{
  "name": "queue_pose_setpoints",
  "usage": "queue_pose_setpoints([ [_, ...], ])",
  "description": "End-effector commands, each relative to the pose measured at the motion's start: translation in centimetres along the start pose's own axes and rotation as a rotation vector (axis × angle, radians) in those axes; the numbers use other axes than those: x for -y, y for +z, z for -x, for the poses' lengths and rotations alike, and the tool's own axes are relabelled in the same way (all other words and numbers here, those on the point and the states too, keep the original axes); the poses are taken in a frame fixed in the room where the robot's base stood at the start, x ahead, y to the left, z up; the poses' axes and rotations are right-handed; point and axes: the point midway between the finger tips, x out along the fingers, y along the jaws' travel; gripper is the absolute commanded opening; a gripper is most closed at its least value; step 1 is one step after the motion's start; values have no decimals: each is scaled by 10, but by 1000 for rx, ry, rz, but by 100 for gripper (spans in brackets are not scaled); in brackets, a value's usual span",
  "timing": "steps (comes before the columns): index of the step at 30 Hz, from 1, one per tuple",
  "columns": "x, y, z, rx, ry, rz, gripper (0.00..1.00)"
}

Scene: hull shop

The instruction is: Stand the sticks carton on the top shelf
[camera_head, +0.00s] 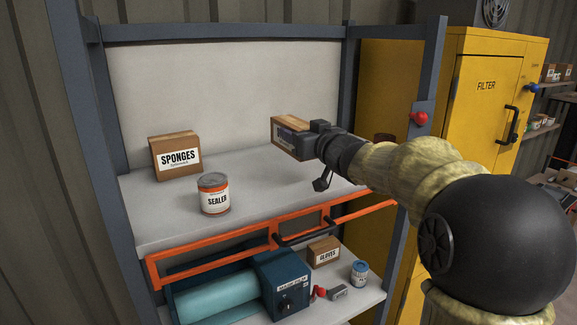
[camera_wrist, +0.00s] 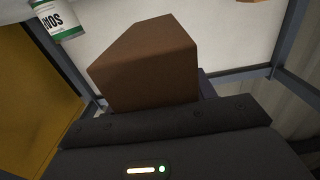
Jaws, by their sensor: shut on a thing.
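The brown carton (camera_head: 290,122) in my gripper has its label mostly hidden, so I cannot read whether it says sticks. It also shows in the wrist view (camera_wrist: 145,62) as a plain brown box. My gripper (camera_head: 306,140) is shut on it from the right. The top shelf (camera_head: 270,205) is a pale grey board. The carton is over its middle-right part, in front of the back panel; whether its underside touches the board I cannot tell.
A sponges carton (camera_head: 176,156) and a sealer can (camera_head: 214,194) stand at the shelf's left. A green-labelled can (camera_wrist: 60,20) shows in the wrist view. An orange rail (camera_head: 210,246) crosses below the shelf's front edge. A yellow filter cabinet (camera_head: 485,95) stands at right.

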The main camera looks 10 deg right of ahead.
Motion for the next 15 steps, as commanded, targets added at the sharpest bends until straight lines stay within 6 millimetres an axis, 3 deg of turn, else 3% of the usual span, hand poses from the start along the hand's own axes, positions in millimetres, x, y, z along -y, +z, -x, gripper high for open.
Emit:
queue_pose_setpoints([
  [3, 0, 24, 0, 2, 0, -3, 25],
  [6, 0, 35, 0, 1, -1, -2, 25],
  [15, 5, 38, -2, -2, -10, 1, 25],
])
